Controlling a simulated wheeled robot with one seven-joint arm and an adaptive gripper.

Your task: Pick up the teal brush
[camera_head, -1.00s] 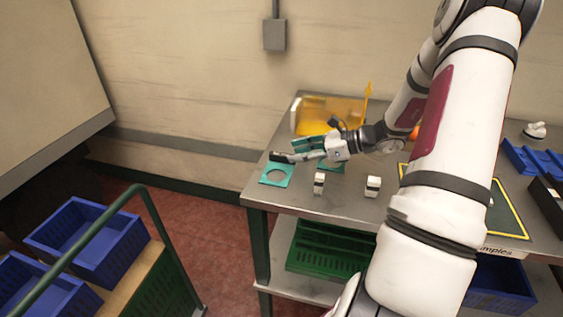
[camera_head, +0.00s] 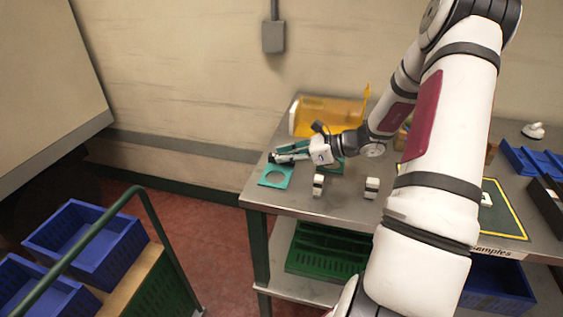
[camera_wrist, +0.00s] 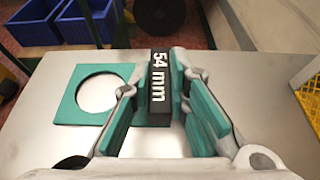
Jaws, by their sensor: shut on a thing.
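I see no teal brush in either view. My gripper (camera_wrist: 166,105), with teal finger pads, is shut on a black block marked "54 mm" (camera_wrist: 160,75) over the left end of the steel table. The block stands beside a flat teal plate with a round hole (camera_wrist: 75,112), and I cannot tell whether the two are joined. The same plate lies near the table's left edge in the head view (camera_head: 268,182). There my gripper (camera_head: 285,157) reaches in from the right, and the held block is hard to make out.
A second teal piece (camera_head: 337,168) lies partly behind my gripper. A yellow bin (camera_head: 350,110) lies at the back. Blue crates on a cart (camera_head: 125,262) stand left of the table.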

